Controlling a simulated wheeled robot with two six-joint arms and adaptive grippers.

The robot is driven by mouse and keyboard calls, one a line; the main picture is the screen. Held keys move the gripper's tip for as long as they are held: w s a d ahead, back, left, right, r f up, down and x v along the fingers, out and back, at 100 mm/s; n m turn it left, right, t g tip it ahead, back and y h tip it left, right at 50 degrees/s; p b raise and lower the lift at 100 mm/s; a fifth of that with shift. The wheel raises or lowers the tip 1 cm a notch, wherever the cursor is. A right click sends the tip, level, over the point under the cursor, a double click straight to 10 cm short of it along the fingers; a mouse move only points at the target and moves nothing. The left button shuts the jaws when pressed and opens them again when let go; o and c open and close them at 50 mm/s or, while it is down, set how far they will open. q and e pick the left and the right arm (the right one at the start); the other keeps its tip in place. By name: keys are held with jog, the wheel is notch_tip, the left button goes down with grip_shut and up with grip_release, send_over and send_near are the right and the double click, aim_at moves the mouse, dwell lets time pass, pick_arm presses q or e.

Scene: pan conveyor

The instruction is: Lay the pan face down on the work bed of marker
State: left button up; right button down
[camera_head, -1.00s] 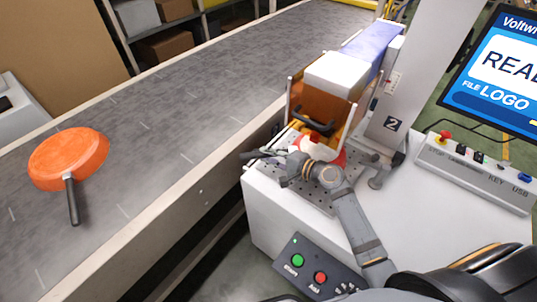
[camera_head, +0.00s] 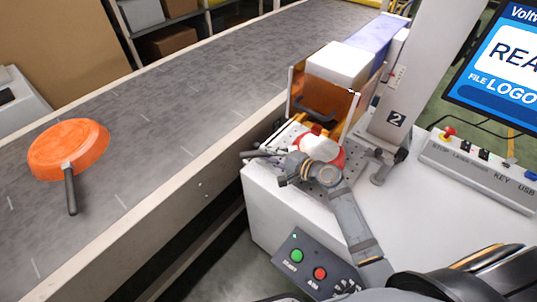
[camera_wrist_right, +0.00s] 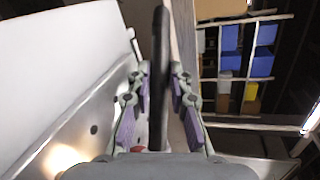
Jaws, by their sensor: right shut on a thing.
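An orange pan (camera_head: 68,147) lies on the conveyor at the left, with its dark handle towards the front. My right gripper (camera_head: 262,154) is over the near left side of the marker's work bed (camera_head: 325,192). It is shut on a black bar (camera_wrist_right: 160,75), which looks like a handle and stands between the finger pads in the wrist view. A red and white round thing (camera_head: 335,152) shows behind my wrist over the bed. My wrist partly hides it, and I cannot tell whether it joins the bar. My left gripper is not in view.
The marker's orange-tinted guard (camera_head: 328,98) stands just behind the bed, and its column (camera_head: 408,75) rises to the right. A control box (camera_head: 475,170) and a screen (camera_head: 505,65) are further right. A button panel (camera_head: 310,268) is in front. The conveyor (camera_head: 160,125) has free room.

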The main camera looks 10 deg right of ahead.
dwell(0.3)
jog(key=c, duration=1.1)
grip_release()
jog(key=shift+c, duration=0.2)
jog(key=shift+f, duration=0.1)
jog(key=shift+s, duration=0.1)
jog(key=v, duration=1.2)
